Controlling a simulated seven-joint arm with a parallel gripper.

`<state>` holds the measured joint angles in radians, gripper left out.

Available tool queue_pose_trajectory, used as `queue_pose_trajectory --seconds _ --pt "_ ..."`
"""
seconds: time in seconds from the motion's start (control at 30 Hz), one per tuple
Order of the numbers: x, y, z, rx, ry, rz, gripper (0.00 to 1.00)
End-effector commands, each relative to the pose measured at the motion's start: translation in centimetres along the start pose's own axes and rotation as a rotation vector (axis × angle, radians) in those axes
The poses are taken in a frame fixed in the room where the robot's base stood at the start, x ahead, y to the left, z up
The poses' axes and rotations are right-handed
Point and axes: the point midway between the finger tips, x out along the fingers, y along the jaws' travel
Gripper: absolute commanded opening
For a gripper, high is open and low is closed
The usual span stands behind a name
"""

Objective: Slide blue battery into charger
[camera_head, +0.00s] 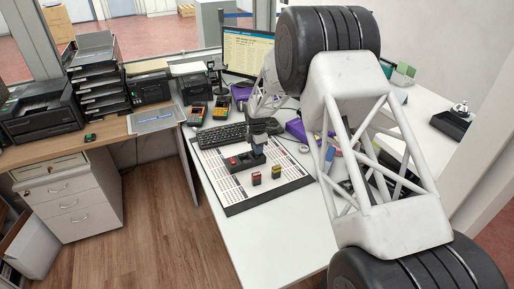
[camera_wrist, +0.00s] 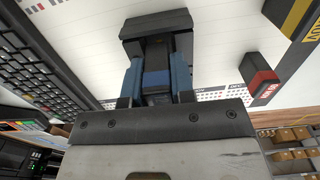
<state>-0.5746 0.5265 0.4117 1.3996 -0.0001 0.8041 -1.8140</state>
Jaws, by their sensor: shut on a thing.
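The dark charger (camera_head: 236,163) sits on the printed desk mat, with red showing on its top. In the wrist view a dark block that looks like the charger (camera_wrist: 130,25) lies just beyond my fingertips. My gripper (camera_wrist: 158,72) is shut on the blue battery (camera_wrist: 156,79), a dark block with a blue band between the two blue-sided fingers. In the head view my gripper (camera_head: 259,141) is at the charger's right part, and the battery cannot be made out there. Whether the battery is inside a slot or only above it is hidden.
Card terminals (camera_head: 197,114) stand back left. The white counter's front is clear.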

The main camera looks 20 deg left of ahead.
Motion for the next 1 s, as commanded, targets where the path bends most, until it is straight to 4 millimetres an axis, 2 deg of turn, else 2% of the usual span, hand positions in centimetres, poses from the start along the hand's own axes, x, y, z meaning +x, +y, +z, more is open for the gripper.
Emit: queue_pose_trajectory --seconds 0.8,0.83,1.0 --pt "1.4 0.0 0.0 0.0 0.0 0.001 0.0" --pt "1.4 0.0 0.0 0.0 0.0 0.001 0.28" --pt "1.4 0.0 0.0 0.0 0.0 0.001 0.53"
